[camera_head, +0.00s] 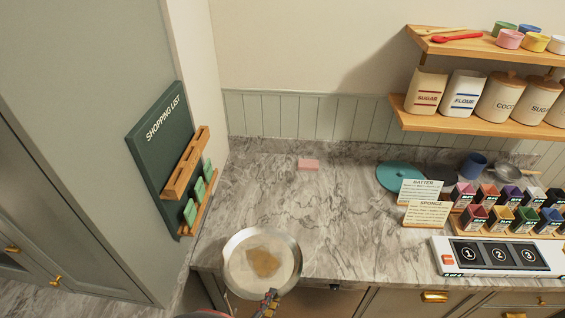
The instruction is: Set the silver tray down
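The silver tray (236,281) is a round, shallow metal pan with a pale lining and a brown patch in it. It is at the counter's front edge, left of centre, and its near part juts out past the edge. My gripper (270,297) is at the tray's near rim, at the bottom of the view, and appears closed on it. The fingertips are small and partly hidden. I cannot tell whether the tray's underside touches the counter.
The grey marble counter (322,222) is clear behind and right of the tray, apart from a pink block (308,165). A teal disc (397,176), recipe cards (427,213), small coloured boxes and a numbered panel (500,257) stand right. A green shopping-list board (160,145) hangs left.

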